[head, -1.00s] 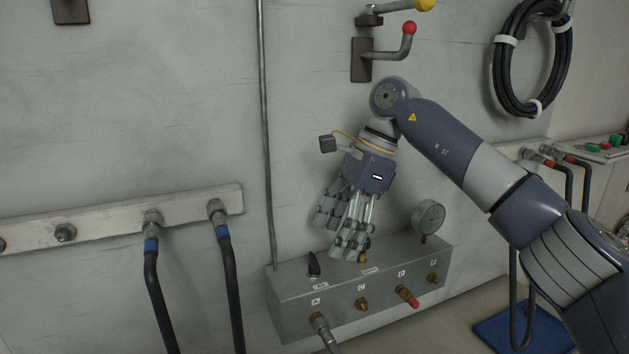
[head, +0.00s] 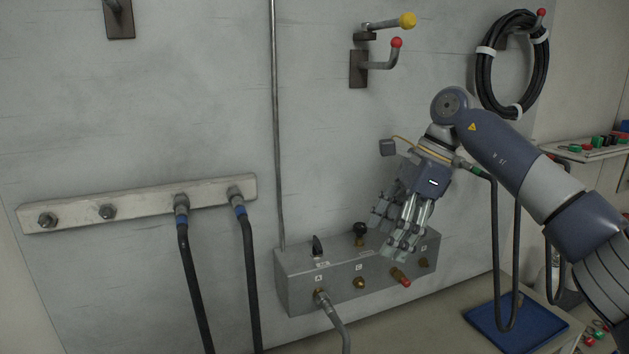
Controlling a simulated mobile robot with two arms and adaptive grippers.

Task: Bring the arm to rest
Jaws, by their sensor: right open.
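My right gripper (head: 398,232) is open and empty in the head view. It hangs fingers down in front of and over the right part of the grey air panel box (head: 310,298). It hides the gauge on the box's top; I cannot tell whether the fingertips touch the box. A black lever (head: 317,246) and a dark round knob (head: 360,232) show on the top, left of the gripper. A hose (head: 337,318) is joined to the left port on the front. A brass port (head: 359,283) and a red-tipped fitting (head: 400,277) are to its right. My left gripper is not in view.
A white rail (head: 140,204) with two blue-banded black hoses is at the left. A vertical pipe (head: 277,120) runs up the wall. Red and yellow handled hooks (head: 380,45) and a coiled hose (head: 513,65) hang above. A blue mat (head: 518,325) lies at lower right.

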